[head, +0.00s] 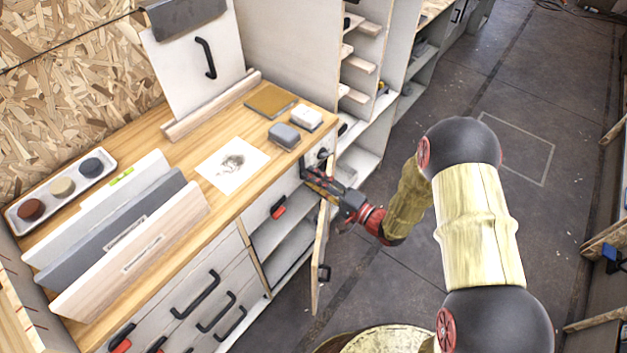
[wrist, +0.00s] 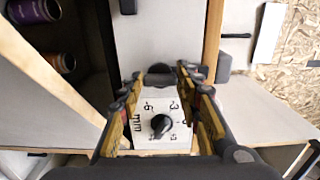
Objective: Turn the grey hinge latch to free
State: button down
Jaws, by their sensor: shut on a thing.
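My gripper (head: 312,178) is at the front of the cabinet, by the top of the open compartment, beside the open door (head: 319,258). In the wrist view my gripper (wrist: 160,80) has a finger on each side of a dark grey rounded piece, which I take for the grey hinge latch (wrist: 158,73). The fingers are shut on it, and it is partly hidden. A white plate with a printed mm scale (wrist: 147,105) and a black pointer knob (wrist: 160,124) show between the fingers. In the head view the gripper hides the latch.
The wooden worktop (head: 225,209) holds a sketch sheet (head: 232,162), a grey block (head: 284,135), upright boards (head: 135,255) and a tray (head: 62,188) of round pieces. Black drawer handles (head: 195,296) stick out in front. The floor (head: 400,290) near the arm is clear.

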jog(key=shift+s+f, duration=0.1)
jog(key=c, duration=1.3)
grip_release()
jog(key=shift+c, duration=0.2)
jog(key=shift+o, duration=0.5)
jog(key=v, duration=1.2)
